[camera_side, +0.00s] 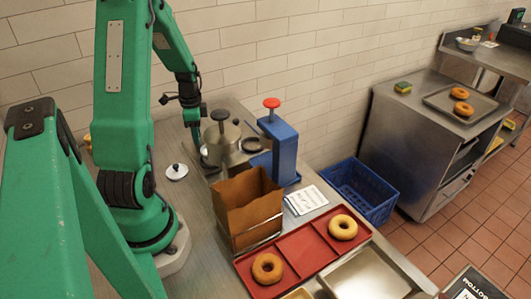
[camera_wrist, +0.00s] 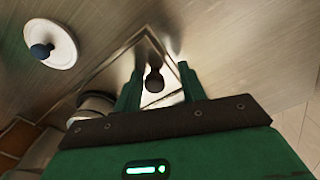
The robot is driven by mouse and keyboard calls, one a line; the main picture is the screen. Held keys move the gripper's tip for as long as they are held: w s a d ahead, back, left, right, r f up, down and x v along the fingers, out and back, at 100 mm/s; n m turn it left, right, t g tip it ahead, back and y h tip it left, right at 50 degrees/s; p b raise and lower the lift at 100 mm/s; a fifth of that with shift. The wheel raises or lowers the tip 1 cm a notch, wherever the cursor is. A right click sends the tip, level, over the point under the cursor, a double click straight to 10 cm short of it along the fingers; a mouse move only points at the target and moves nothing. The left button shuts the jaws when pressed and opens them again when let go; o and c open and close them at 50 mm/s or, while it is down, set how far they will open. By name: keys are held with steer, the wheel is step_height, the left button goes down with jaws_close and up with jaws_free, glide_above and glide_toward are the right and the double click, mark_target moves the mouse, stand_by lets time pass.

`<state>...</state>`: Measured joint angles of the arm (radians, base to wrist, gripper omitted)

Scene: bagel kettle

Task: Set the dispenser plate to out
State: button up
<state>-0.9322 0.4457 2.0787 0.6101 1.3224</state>
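The blue dispenser (camera_side: 284,150) stands upright behind the paper bag, with a red knob (camera_side: 271,103) on top. A flat blue piece (camera_side: 262,162) shows at its foot on the left, partly hidden by the bag; I cannot tell whether it is the plate or how far out it is. My gripper (camera_side: 194,122) is left of the dispenser, near a metal pot (camera_side: 222,142) with a black knob. In the wrist view my gripper (camera_wrist: 158,82) has its two green fingers apart. A dark knob (camera_wrist: 153,80) shows between them; I cannot tell whether they touch it.
A brown paper bag (camera_side: 247,205) stands in front of the dispenser. A red tray (camera_side: 302,252) with bagels, a white card (camera_side: 306,200) and a blue crate (camera_side: 361,188) lie to the right. A white lid (camera_side: 177,171) lies left; it also shows in the wrist view (camera_wrist: 50,45).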

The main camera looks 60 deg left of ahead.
steer(key=shift+d, duration=0.1)
steer(key=shift+r, duration=3.9)
steer(key=shift+w+d+r, duration=0.15)
steer(key=w+d+r+n+t, duration=0.1)
steer(key=d+r, duration=0.3)
steer(key=d, duration=0.3)
steer(key=w+d+r+n+t, duration=0.1)
steer(key=d+r, duration=0.3)
steer(key=d, duration=0.4)
steer(key=w+d+r+n+t+y, duration=0.1)
steer(key=d+r, duration=0.4)
steer(key=d, duration=0.3)
steer(key=shift+w+d+t, duration=0.15)
steer(key=shift+d+t, duration=0.1)
steer(key=shift+t, duration=0.15)
steer(key=s+d+r+n+t+h, duration=0.1)
steer(key=s+d, duration=0.3)
steer(key=d, duration=0.3)
steer(key=shift+s+d+r+t, duration=0.25)
steer(key=shift+s+d+t, duration=0.1)
steer(key=shift+d+t, duration=0.05)
